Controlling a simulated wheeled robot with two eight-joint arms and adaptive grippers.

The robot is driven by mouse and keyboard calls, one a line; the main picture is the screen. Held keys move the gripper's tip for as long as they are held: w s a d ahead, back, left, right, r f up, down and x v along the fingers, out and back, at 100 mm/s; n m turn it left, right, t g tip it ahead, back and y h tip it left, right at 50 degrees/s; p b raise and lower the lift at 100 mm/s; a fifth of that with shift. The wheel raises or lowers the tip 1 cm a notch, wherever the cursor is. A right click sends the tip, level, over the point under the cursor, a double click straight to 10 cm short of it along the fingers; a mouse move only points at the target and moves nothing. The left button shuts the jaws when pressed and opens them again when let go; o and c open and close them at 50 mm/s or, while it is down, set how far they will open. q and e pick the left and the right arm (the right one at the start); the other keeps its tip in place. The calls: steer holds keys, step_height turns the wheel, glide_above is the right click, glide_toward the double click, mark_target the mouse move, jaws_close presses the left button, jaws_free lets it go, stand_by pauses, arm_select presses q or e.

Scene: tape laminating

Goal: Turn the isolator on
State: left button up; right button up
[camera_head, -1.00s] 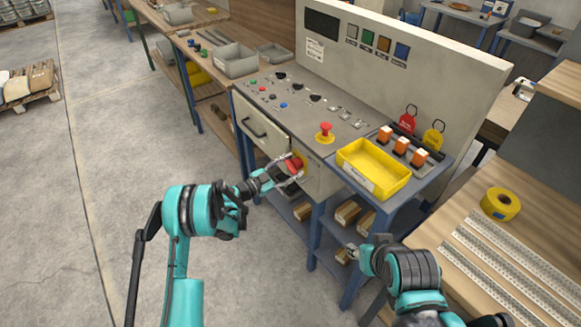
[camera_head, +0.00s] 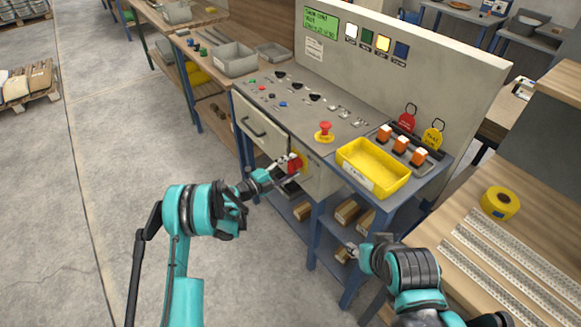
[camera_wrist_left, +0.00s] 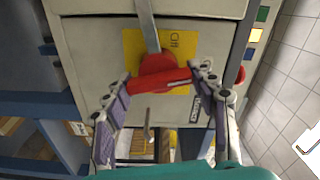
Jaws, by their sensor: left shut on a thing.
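The isolator is a red rotary handle (camera_head: 295,164) on a yellow plate (camera_wrist_left: 182,42), on the front of the grey control cabinet. It also shows in the left wrist view (camera_wrist_left: 160,76), where its grip lies crosswise, slightly tilted. My left gripper (camera_head: 286,172) is shut on the red handle, with one finger at each end of the grip. The display (camera_head: 321,25) on the back panel is lit green with dark text. The white lamp (camera_head: 351,32) and the amber lamp (camera_head: 383,43) are bright. My right gripper (camera_head: 349,252) hangs low beside the bench; its fingers are too small to read.
A red emergency-stop button (camera_head: 324,129) stands on the cabinet top. A yellow tray (camera_head: 366,180) is beside it. Red and yellow tags (camera_head: 432,138) hang at the right. A yellow tape roll (camera_head: 500,203) lies on the wooden bench.

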arm_select(q)
steer(key=shift+m, duration=0.7)
steer(key=o, duration=1.7)
steer(key=v, duration=1.2)
steer(key=shift+r, duration=0.1)
